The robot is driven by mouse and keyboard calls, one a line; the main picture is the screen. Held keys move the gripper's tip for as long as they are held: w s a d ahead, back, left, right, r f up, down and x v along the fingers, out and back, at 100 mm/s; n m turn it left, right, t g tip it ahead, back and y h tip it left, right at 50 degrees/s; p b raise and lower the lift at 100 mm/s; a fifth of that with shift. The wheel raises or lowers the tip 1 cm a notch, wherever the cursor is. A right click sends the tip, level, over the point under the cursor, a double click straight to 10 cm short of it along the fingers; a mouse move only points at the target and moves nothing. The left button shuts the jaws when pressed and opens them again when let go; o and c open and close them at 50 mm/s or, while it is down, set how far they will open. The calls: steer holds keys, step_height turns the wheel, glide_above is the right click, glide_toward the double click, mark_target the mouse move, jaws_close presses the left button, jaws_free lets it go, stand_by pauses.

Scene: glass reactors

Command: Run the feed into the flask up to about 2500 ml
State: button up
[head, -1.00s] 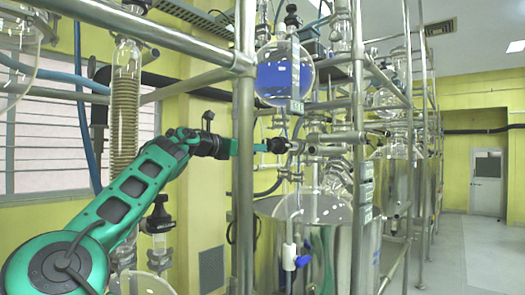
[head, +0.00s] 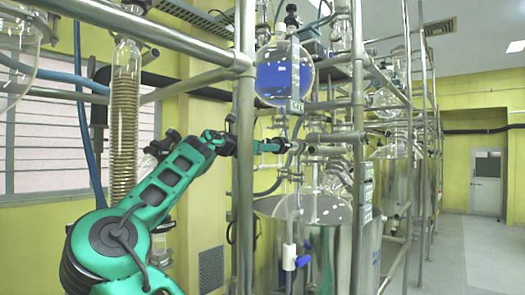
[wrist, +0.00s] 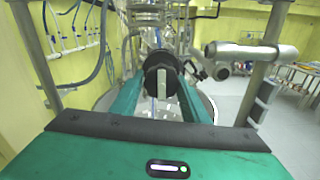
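The feed vessel (head: 285,78) is a round glass bulb with blue liquid in its lower part, up on the frame. My gripper (head: 272,146) is level with this knob. In the wrist view its two green fingers (wrist: 160,92) flank the knob closely, left and right. They look open around it; any contact is hard to make out.
A steel upright (head: 243,150) and a second post (head: 358,150) stand close on both sides of the gripper. A coiled glass condenser (head: 124,120) is at the left.

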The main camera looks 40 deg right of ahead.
steer(key=c, duration=0.5)
steer(key=shift+m, duration=0.4)
